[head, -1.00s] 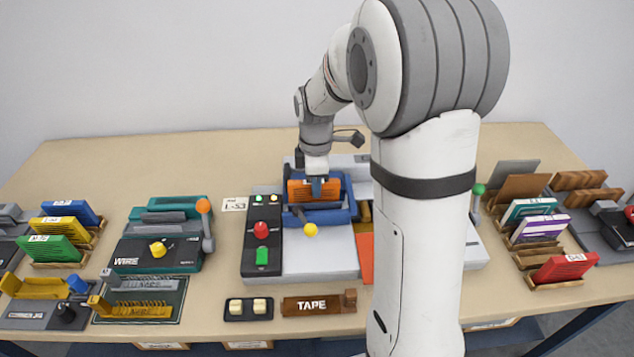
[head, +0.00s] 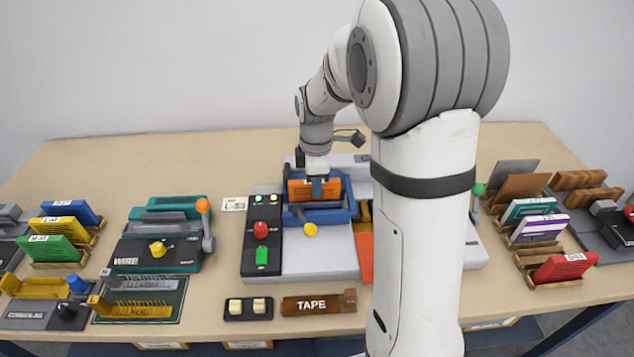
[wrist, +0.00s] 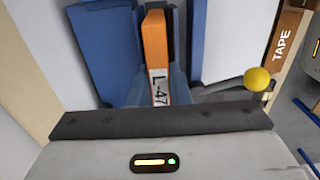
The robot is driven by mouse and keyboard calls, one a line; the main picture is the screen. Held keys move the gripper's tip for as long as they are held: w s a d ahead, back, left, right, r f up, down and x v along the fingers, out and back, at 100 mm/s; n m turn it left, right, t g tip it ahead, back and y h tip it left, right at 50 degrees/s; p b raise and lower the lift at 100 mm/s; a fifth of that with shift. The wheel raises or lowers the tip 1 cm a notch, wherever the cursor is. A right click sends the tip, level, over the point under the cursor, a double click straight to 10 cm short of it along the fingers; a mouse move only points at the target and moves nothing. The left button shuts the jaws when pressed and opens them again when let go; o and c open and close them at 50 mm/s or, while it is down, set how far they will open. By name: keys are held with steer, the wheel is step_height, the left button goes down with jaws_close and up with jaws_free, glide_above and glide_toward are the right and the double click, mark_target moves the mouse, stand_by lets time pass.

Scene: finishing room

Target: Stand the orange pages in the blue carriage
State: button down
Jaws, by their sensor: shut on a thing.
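The orange pages (head: 299,188) stand upright at the blue carriage (head: 345,205) on the grey machine, between its blue front and back parts. The wrist view shows the orange pages (wrist: 156,40) from above, with a white label reading L-47 on the edge. My gripper (head: 317,188) is shut on the pages from above. In the wrist view the blue carriage (wrist: 95,50) shows on both sides of the pages. Whether the lower edge of the pages touches the carriage floor is hidden.
A lever with a yellow knob (head: 310,230) sticks out in front of the carriage. A control box with a red button (head: 261,230) stands to its left. A teal wire machine (head: 160,250) is further left. My arm hides part of the machine's right side.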

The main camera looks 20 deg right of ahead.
steer(key=shift+f+b, duration=0.45)
steer(key=shift+f, duration=0.15)
steer(key=c, duration=1.6)
jaws_free()
steer(key=shift+r, duration=0.1)
steer(key=shift+c, duration=0.2)
steer(key=shift+r+p, duration=4)
steer(key=shift+r, duration=1.45)
